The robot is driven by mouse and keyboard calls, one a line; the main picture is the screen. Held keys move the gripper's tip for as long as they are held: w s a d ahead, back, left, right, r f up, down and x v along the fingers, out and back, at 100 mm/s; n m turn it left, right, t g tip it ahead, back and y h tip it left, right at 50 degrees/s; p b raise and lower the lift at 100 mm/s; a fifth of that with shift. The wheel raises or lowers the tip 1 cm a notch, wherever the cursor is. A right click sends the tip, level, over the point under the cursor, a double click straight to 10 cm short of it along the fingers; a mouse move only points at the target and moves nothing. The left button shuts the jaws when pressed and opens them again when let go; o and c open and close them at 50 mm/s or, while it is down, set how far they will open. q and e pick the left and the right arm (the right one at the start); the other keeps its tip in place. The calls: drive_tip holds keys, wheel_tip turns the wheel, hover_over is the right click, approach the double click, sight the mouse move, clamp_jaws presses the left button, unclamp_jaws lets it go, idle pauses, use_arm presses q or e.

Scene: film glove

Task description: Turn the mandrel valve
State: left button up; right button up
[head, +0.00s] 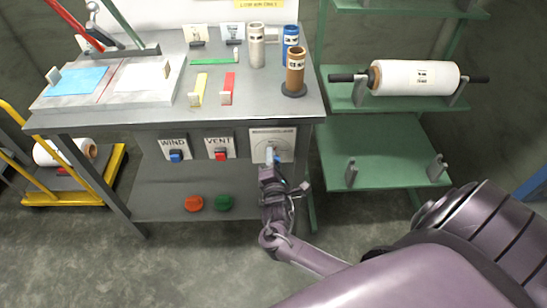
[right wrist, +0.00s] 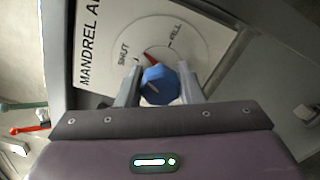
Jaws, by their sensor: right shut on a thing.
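The mandrel valve panel (head: 286,145) is a pale plate with a round dial on the front of the workbench, at its right end. In the right wrist view the panel (right wrist: 110,22) reads MANDREL A..., with SHUT and FILL marks on the dial. The blue valve knob (right wrist: 158,87) sits between the fingers of my right gripper (right wrist: 159,88), which is shut on it. A red pointer (right wrist: 151,59) shows above the knob, nearer the SHUT mark than FILL. In the head view my right gripper (head: 272,168) hides most of the knob. My left gripper is not in view.
WIND (head: 174,147) and VENT (head: 219,147) switches sit left of the panel. Orange (head: 193,203) and green (head: 223,203) knobs are on the lower shelf. Several upright cylinders stand on the bench top. A green rack (head: 380,140) with a white film roll (head: 415,76) stands right.

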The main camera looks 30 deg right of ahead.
drive_tip(key=m, duration=0.6)
drive_tip(key=shift+p, duration=0.35)
drive_tip(key=m, duration=0.6)
drive_tip(key=shift+m, duration=0.4)
drive_tip(key=o, duration=1)
drive_tip(key=shift+c, duration=0.2)
drive_tip(key=v, duration=0.7)
drive_tip(key=shift+s+a, duration=0.2)
drive_tip(key=shift+s, duration=0.15)
drive_tip(key=shift+f, duration=0.1)
